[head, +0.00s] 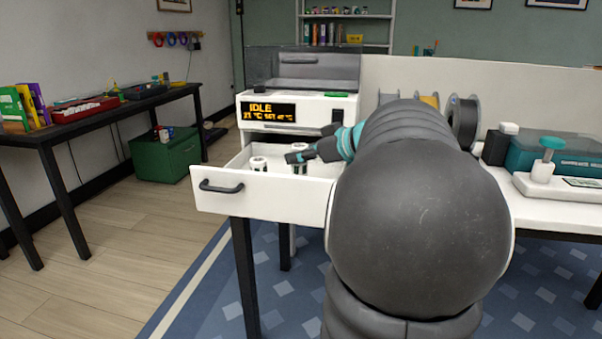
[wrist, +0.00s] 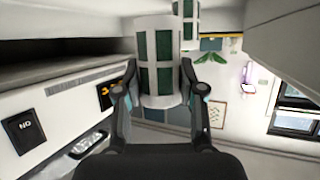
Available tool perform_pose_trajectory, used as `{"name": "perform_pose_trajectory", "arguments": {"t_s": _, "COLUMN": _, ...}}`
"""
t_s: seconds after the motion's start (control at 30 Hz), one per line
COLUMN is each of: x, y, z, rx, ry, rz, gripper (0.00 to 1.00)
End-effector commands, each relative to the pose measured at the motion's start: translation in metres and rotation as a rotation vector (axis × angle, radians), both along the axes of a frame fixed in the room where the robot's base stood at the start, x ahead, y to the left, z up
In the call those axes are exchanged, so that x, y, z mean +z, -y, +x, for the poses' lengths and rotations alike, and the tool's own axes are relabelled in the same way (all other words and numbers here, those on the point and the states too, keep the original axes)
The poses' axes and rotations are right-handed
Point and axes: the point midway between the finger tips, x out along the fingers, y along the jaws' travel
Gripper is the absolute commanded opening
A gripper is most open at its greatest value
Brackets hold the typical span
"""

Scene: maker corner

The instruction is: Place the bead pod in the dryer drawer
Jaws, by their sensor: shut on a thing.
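The dryer drawer (head: 219,190) is pulled out, white with a dark handle, under the dryer (head: 298,110). My gripper (head: 298,157) is over the open drawer. In the wrist view my gripper (wrist: 159,75) has a finger on each side of a bead pod, a white cylinder with dark green windows (wrist: 158,45), and is shut on it. In the head view this pod (head: 300,168) shows just under the fingers, inside the drawer's outline; whether it touches the floor is hidden. A second similar pod (head: 259,163) stands to its left in the drawer, and shows behind in the wrist view (wrist: 186,14).
The dryer display reads IDLE. Spools (head: 463,122) stand right of the dryer, partly behind my arm. A teal-lidded box (head: 560,153) and a white device with a teal knob (head: 548,170) are on the right of the table.

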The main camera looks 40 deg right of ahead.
Motion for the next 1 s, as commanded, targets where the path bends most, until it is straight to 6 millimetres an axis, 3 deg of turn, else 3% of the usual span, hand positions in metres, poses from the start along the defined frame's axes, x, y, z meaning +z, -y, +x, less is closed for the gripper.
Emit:
{"name": "perform_pose_trajectory", "arguments": {"t_s": 0.37, "x": -0.039, "y": -0.001, "z": 0.001, "rx": 0.000, "ry": -0.001, "rz": 0.002, "gripper": 0.04}}
{"name": "perform_pose_trajectory", "arguments": {"t_s": 0.77, "x": -0.043, "y": -0.001, "z": 0.001, "rx": 0.000, "ry": -0.001, "rz": 0.001, "gripper": 0.04}}
{"name": "perform_pose_trajectory", "arguments": {"t_s": 0.8, "x": -0.043, "y": -0.001, "z": 0.001, "rx": 0.000, "ry": -0.001, "rz": 0.000, "gripper": 0.41}}
{"name": "perform_pose_trajectory", "arguments": {"t_s": 0.9, "x": -0.043, "y": -0.001, "z": 0.001, "rx": 0.000, "ry": -0.001, "rz": -0.001, "gripper": 0.64}}
{"name": "perform_pose_trajectory", "arguments": {"t_s": 1.0, "x": -0.043, "y": -0.001, "z": 0.000, "rx": -0.001, "ry": 0.000, "rz": 0.000, "gripper": 0.64}}
